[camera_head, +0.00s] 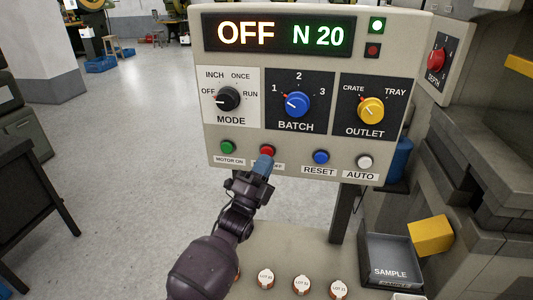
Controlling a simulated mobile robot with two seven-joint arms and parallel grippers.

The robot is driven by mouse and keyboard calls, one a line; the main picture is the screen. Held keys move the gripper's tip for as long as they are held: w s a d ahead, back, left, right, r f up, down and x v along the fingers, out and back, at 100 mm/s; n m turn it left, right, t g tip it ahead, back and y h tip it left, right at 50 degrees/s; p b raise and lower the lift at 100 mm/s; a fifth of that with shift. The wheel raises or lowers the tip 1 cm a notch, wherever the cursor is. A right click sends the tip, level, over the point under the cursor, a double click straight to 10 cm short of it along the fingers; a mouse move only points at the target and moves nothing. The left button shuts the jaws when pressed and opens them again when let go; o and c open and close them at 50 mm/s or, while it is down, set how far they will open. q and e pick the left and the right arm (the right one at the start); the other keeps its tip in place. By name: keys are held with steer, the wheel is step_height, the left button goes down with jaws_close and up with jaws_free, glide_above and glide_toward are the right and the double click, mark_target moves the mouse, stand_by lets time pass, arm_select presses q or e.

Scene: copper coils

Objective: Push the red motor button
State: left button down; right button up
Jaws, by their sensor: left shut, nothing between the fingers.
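The control panel (225,135) stands upright in front of me. The red motor button (267,151) is in its bottom row, above a label that my gripper partly covers and that ends in "OFF". My left gripper (263,163) is shut and empty. Its blue-grey tips are just below and in front of the red button, overlapping its lower edge in view. I cannot tell whether they touch it. The display (277,34) reads "OFF N 20". A green lamp (377,25) at the top right looks lit. My right gripper is not in view.
A green button (227,147) is left of the red one; a blue reset button (321,157) and a white auto button (364,161) are to the right. Mode (228,98), batch (298,104) and outlet (370,110) knobs sit above. A sample tray (391,251) is at lower right.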

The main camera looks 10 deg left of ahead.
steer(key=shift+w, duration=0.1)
arm_select(q)
steer(key=shift+w+b, duration=0.3)
steer(key=shift+w, duration=0.2)
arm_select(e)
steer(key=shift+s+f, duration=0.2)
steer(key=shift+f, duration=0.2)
